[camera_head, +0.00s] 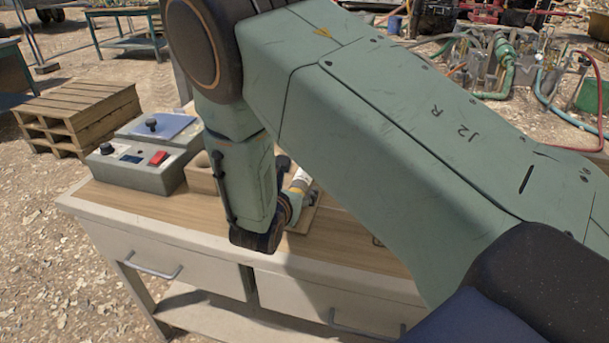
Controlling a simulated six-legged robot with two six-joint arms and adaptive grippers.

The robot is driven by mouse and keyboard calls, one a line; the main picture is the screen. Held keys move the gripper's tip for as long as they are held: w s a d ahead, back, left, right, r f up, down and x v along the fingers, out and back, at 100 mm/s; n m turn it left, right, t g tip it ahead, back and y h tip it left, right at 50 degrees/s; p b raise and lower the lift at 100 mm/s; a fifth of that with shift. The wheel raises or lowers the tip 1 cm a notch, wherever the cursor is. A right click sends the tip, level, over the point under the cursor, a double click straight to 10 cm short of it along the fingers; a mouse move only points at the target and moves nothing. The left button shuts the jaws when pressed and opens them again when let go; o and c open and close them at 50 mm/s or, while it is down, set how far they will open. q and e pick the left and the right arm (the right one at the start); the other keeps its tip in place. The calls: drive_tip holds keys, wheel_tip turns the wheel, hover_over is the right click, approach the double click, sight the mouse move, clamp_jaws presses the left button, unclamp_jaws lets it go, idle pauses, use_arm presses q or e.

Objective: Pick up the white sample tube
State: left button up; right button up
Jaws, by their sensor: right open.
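A white piece that looks like the white sample tube (300,180) shows just right of my right forearm, above the wooden worktop. Only a small part of it is visible. My right gripper (291,201) is beside it, mostly hidden behind my own wrist. It is open. I cannot tell whether its fingers are around the tube or touch it. My left gripper is not in view.
The worktop (130,204) has drawers below. A grey device (132,172) with a red switch and a blue-topped plate (160,126) stand at its left. A small wooden block (201,178) is near my forearm. Pallets (80,112) are stacked beyond. My right arm hides much of the worktop.

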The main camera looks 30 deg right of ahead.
sight(301, 184)
drive_tip(key=x, duration=0.4)
drive_tip(key=shift+w+d+f, duration=0.1)
drive_tip(key=shift+d+f, duration=0.05)
drive_tip(key=shift+f, duration=0.3)
drive_tip(key=shift+w+d+f, duration=0.15)
drive_tip(key=shift+w+d, duration=0.05)
drive_tip(key=shift+w, duration=0.1)
drive_tip(key=shift+w+d, duration=0.15)
drive_tip(key=shift+d, duration=0.05)
drive_tip(key=shift+w+d+f, duration=0.15)
drive_tip(key=shift+w+d, duration=0.05)
drive_tip(key=shift+d, duration=0.15)
drive_tip(key=shift+c, duration=0.2)
drive_tip(key=shift+a, duration=0.2)
drive_tip(key=c, duration=0.3)
drive_tip(key=shift+s, duration=0.15)
drive_tip(key=c, duration=0.3)
drive_tip(key=shift+d, duration=0.1)
drive_tip(key=c, duration=0.3)
clamp_jaws()
